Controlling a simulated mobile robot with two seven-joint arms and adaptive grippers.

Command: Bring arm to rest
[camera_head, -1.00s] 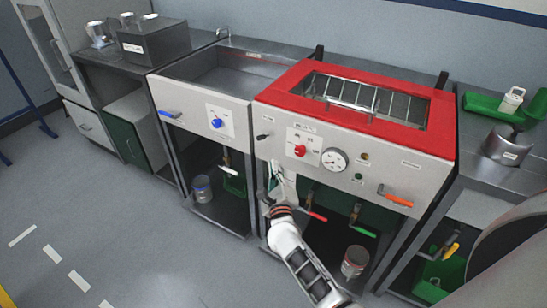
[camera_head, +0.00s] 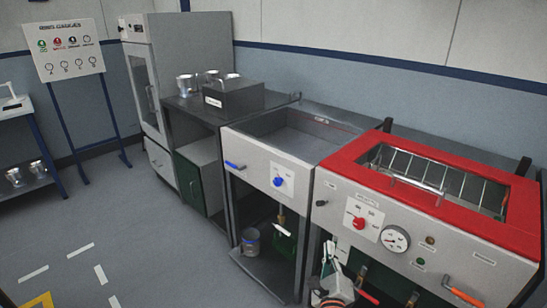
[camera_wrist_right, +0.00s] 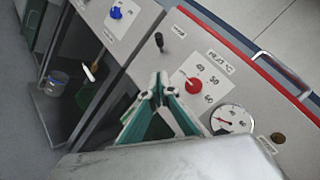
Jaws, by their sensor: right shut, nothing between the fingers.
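My right gripper (camera_head: 330,252) shows at the bottom of the head view, in front of the lower part of the red-topped machine (camera_head: 400,228). In the right wrist view the same gripper (camera_wrist_right: 159,85) has its fingertips together with nothing between them. It points at the machine's front panel, near the red knob (camera_wrist_right: 193,85) and the dial gauge (camera_wrist_right: 232,119). I cannot tell whether it touches the panel. Most of the right arm is below the head view's edge. My left gripper is not in view.
A sink unit with a blue knob (camera_head: 278,181) stands left of the machine. An orange handle (camera_head: 462,292) sticks out of the machine's front. A dark box (camera_head: 233,98) and metal cups stand on the bench further left. The floor (camera_head: 150,225) at left is clear.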

